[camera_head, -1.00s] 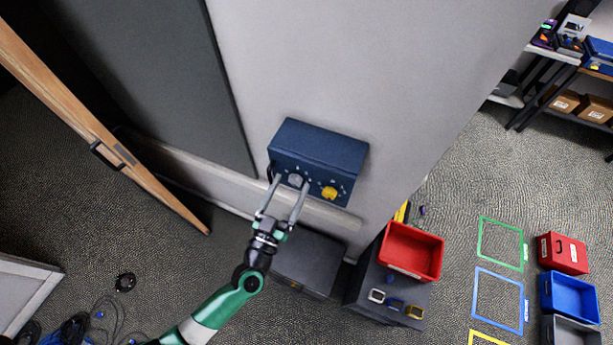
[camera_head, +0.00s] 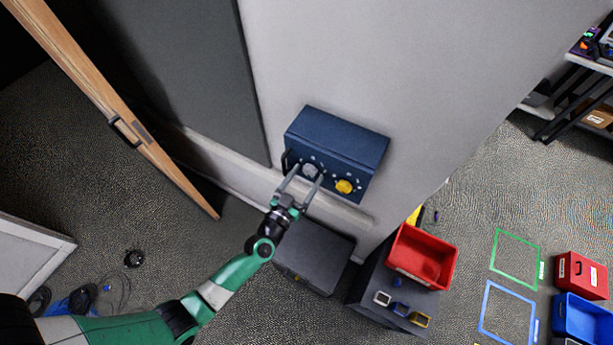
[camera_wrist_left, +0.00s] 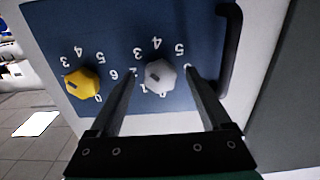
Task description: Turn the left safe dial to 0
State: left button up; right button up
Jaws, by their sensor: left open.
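The blue safe box (camera_head: 345,138) is on the light wall, with two dials on its front. The left dial is grey (camera_head: 310,171); the right dial is yellow (camera_head: 344,187). In the left wrist view the grey dial (camera_wrist_left: 160,77) has white numbers around it, and a small dark mark on its face. My left gripper (camera_head: 306,173) is open, with one finger on each side of the grey dial. In the left wrist view the fingers (camera_wrist_left: 160,80) hide some numbers; I cannot tell whether they touch the dial. My right gripper is not in view.
A dark handle (camera_wrist_left: 232,55) stands beside the grey dial. The yellow dial (camera_wrist_left: 80,84) is on its other side. Below the safe are a dark box (camera_head: 315,258) and a red bin (camera_head: 422,256). A wooden door edge (camera_head: 120,120) is at left.

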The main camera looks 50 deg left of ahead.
pick_arm(q)
jog(key=shift+w+a, duration=0.15)
jog(key=shift+w, duration=0.25)
grip_shut()
jog(key=shift+n, duration=0.3)
